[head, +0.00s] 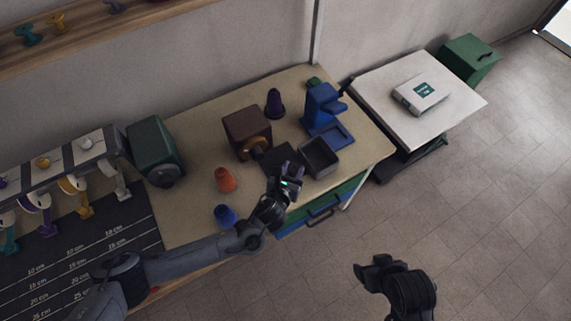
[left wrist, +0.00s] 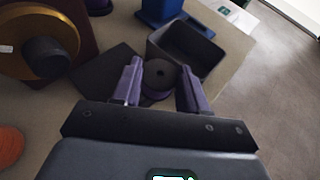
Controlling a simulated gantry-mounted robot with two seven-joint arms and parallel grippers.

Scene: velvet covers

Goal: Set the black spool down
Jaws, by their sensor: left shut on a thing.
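My left gripper (head: 288,172) is over the front part of the sewing table, beside the dark open tray. In the left wrist view its two purple fingers (left wrist: 158,88) stand on either side of a dark spool (left wrist: 158,72) with a hole in its top and purple lower down. The gripper is shut on this spool. The spool's underside and any gap to the table are hidden. My right arm's dark end (head: 378,270) is over the floor at lower right, empty as far as I see; its fingers are unclear.
A flat black square (head: 277,160) lies left of the open tray (head: 333,160). Behind are a brown box (head: 245,128) with a gold disc, a purple cone (head: 274,104) and a blue stand (head: 322,105). Orange (head: 226,180) and blue (head: 225,215) cones stand left of the gripper.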

